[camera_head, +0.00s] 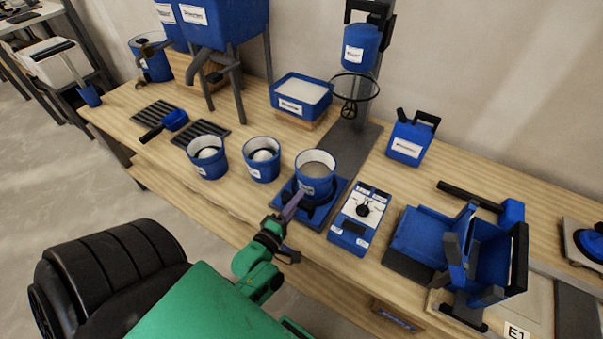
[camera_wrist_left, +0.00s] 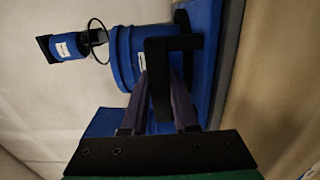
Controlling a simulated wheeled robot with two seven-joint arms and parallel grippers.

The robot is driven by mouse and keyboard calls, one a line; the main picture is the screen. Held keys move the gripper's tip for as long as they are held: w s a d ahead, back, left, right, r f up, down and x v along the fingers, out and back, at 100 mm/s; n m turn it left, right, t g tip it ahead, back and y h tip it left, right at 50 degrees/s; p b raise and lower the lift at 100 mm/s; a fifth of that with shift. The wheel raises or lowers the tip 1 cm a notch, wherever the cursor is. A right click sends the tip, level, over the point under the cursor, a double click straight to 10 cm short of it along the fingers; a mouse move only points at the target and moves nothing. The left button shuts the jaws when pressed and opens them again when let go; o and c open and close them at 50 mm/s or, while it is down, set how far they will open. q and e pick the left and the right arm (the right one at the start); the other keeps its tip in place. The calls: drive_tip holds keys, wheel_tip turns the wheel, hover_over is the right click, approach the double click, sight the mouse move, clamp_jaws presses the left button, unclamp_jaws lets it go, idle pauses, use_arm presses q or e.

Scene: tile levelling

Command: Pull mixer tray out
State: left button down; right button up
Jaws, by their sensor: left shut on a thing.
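The blue mixer tray (camera_head: 338,189) lies on the bench at the foot of the mixer, with a blue bucket (camera_head: 315,184) standing upright on it. The bucket (camera_wrist_left: 125,60) also shows in the left wrist view, where the picture is turned sideways. My left gripper (camera_head: 295,202) is at the tray's front edge, just in front of the bucket. In the left wrist view, its purple fingers (camera_wrist_left: 162,88) close around a black handle (camera_wrist_left: 160,60). The handle's joint to the tray is partly hidden. My right gripper is in no view.
The mixer (camera_head: 360,45) with its wire whisk stands behind the bucket. A blue scale (camera_head: 349,230) sits close to the tray's right. Two blue buckets (camera_head: 261,158) (camera_head: 207,157) stand to the left. A blue-and-black device (camera_head: 490,260) is farther right.

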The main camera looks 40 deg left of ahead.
use_arm(q)
drive_tip(key=shift+s, duration=0.1)
drive_tip(key=c, duration=0.7)
unclamp_jaws()
drive_tip(key=s, duration=0.9)
drive_tip(key=s+d, duration=0.1)
drive_tip(key=s, duration=0.4)
drive_tip(key=shift+s, duration=0.25)
